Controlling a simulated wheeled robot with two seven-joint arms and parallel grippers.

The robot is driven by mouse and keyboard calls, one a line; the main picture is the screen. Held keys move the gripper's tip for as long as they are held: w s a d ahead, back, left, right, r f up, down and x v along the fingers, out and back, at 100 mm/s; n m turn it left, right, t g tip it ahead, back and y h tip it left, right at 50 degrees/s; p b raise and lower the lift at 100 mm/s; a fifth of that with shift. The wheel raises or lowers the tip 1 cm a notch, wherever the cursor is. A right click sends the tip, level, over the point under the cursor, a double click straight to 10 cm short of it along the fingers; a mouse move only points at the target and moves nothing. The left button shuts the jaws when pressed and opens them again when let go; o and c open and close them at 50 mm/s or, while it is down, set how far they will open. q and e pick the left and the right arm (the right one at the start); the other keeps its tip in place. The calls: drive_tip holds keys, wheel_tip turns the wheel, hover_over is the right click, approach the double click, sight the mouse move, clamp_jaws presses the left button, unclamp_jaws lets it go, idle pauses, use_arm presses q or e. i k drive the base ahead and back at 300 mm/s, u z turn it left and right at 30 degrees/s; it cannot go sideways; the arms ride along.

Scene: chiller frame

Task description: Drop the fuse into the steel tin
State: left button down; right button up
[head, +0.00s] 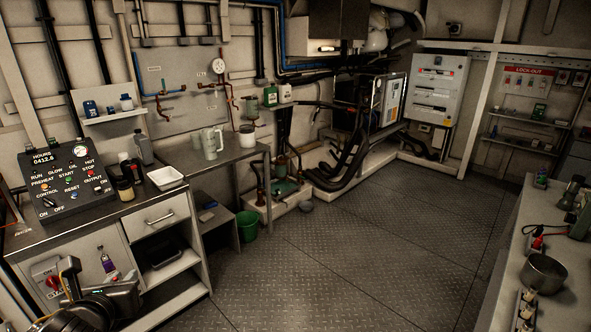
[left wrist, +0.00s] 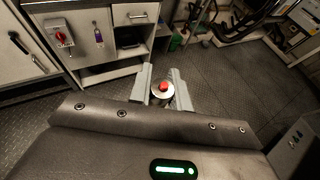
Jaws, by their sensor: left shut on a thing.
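My left gripper (left wrist: 160,88) is shut on a short round thing with a metal rim and a red centre, seemingly the fuse (left wrist: 163,87), seen end-on in the left wrist view. The gripper and its arm (head: 120,292) are at the lower left of the head view, in front of the cabinet; the fuse cannot be made out there. The steel tin (head: 543,271), round and open-topped, stands on the right-hand bench, far across the floor from my left gripper. The tin's inside is mostly in shade. My right gripper is not in view.
The right-hand bench (head: 505,285) also holds several small white-bodied items (head: 526,308) in front of the tin and a red-and-black tool (head: 538,240) behind it. A control panel (head: 68,180) and white tray (head: 165,178) are on the left counter. The floor (head: 330,270) between is clear.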

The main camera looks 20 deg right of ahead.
sight(532, 279)
drive_tip(key=i, duration=2.35)
drive_tip(key=z, duration=4.45)
drive_tip(key=i, duration=0.5)
drive_tip(key=u, duration=0.05)
